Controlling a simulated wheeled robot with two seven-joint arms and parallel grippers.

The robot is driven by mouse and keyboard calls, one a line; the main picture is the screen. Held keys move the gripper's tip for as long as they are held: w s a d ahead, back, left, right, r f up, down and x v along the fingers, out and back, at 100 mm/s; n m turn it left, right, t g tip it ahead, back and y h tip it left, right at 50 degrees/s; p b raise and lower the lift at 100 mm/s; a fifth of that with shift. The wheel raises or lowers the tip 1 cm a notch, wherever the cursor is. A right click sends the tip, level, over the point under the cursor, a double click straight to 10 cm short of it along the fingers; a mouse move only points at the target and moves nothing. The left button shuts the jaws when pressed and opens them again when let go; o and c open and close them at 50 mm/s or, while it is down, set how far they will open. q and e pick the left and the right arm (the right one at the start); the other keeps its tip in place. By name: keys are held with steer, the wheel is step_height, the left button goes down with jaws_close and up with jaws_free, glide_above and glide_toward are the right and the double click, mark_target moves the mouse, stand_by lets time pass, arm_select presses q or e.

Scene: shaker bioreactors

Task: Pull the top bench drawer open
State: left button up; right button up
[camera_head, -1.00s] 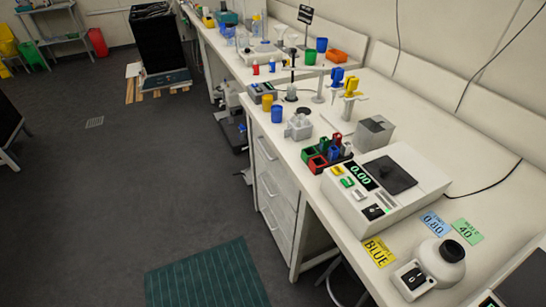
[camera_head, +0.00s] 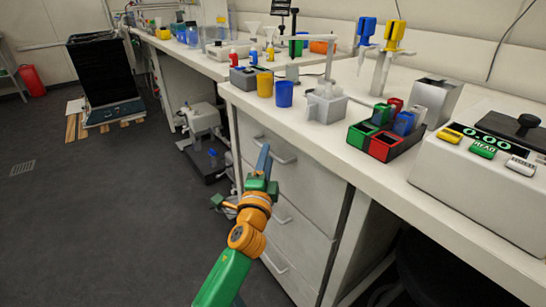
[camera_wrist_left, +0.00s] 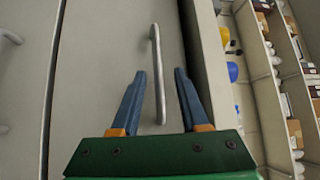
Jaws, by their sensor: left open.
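The top bench drawer (camera_head: 312,178) is the uppermost of the white drawer fronts under the bench and looks shut. Its pale bar handle (camera_head: 284,158) shows just right of my left gripper (camera_head: 264,160), which has blue fingers. In the left wrist view the handle (camera_wrist_left: 157,60) runs lengthwise between the two open fingertips of the left gripper (camera_wrist_left: 160,74). I see no contact between fingers and handle, and the remaining depth is hard to judge. My right gripper is out of view.
Lower drawer handles show below (camera_head: 283,216). The bench top (camera_head: 330,125) holds blue and yellow cups, pipettes, a tube rack (camera_head: 385,135) and a balance (camera_head: 480,165). A dark device stands on the floor at left (camera_head: 205,135). Floor in front is clear.

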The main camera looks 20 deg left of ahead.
arm_select(q)
steer(key=w, duration=0.3)
steer(key=shift+w+a+r+b, duration=0.1)
steer(key=shift+w+a+b, duration=0.1)
steer(key=shift+a+b, duration=0.1)
jaws_close()
stand_by(0.6)
stand_by(0.5)
